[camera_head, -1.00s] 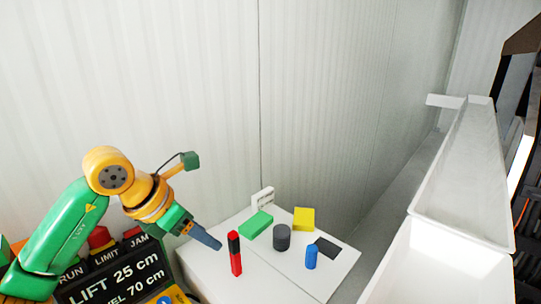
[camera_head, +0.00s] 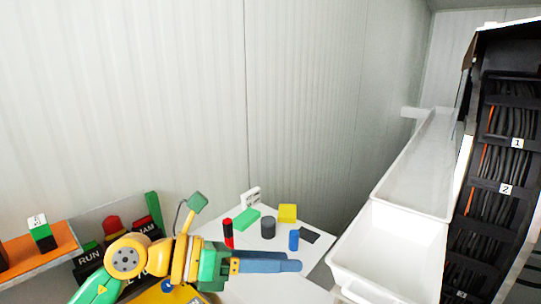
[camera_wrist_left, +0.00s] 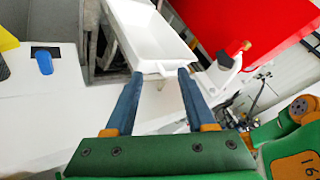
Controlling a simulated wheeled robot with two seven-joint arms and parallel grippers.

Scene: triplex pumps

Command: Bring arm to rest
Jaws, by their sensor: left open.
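My left arm comes in from the bottom left in the head view. Its gripper (camera_head: 298,265) points right, low over the front of the white table (camera_head: 262,290). In the left wrist view the two blue fingers (camera_wrist_left: 160,73) are spread apart with nothing between them. The gripper is clear of the small parts on the table, which stand behind it in the head view. My right gripper is not seen.
On the table are a red-and-black piece (camera_head: 228,235), a green block (camera_head: 247,219), a grey cylinder (camera_head: 268,229), a yellow block (camera_head: 288,213), a blue cylinder (camera_head: 294,240) and a dark flat square (camera_head: 310,236). White trays (camera_head: 385,245) stand right. An orange shelf (camera_head: 62,258) is left.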

